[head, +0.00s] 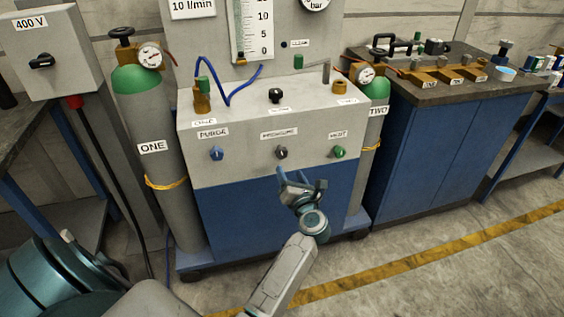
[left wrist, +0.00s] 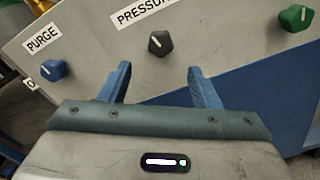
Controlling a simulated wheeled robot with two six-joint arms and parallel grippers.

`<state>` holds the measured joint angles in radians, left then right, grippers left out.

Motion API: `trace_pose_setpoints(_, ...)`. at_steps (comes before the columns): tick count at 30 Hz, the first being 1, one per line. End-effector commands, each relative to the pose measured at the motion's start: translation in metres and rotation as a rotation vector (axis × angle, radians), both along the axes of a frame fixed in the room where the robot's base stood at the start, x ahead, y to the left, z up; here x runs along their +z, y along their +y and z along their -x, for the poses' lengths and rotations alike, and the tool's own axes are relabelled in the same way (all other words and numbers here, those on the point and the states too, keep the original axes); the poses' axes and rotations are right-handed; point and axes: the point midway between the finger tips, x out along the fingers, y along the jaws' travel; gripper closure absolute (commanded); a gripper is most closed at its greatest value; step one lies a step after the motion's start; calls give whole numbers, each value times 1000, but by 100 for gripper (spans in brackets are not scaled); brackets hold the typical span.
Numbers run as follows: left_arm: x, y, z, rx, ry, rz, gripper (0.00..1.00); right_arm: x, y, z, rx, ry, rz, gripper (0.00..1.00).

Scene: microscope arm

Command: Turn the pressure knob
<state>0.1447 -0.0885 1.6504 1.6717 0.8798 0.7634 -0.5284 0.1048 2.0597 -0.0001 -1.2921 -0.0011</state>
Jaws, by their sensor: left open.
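The pressure knob (head: 281,152) is a dark grey knob with a light pointer line, in the middle of the sloped grey panel under the "PRESSURE" label. It also shows in the left wrist view (left wrist: 160,43), just beyond and between the two fingertips. My left gripper (head: 298,175) is open and empty, a little below and to the right of the knob in the head view, apart from it. Its two blue fingers (left wrist: 158,77) point at the panel in the left wrist view. My right gripper does not show.
A blue purge knob (head: 216,153) sits left of the pressure knob and a green knob (head: 339,152) right. Gas cylinder ONE (head: 150,120) and cylinder TWO (head: 374,125) flank the cart. A blue cabinet (head: 440,130) stands at right. Floor in front is clear.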

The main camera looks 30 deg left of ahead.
Motion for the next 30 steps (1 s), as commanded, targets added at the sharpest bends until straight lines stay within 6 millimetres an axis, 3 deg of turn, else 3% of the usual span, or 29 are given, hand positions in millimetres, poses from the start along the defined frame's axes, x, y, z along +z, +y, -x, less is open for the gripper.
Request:
trace_pose_setpoints(15, 0, 67, -57, -1, 5, -7, 43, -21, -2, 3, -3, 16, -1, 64)
trace_pose_setpoints(28, 0, 74, -63, -1, 6, -5, 43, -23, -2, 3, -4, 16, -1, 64)
trace_pose_setpoints(30, 0, 74, -63, -1, 6, -5, 57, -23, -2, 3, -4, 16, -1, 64)
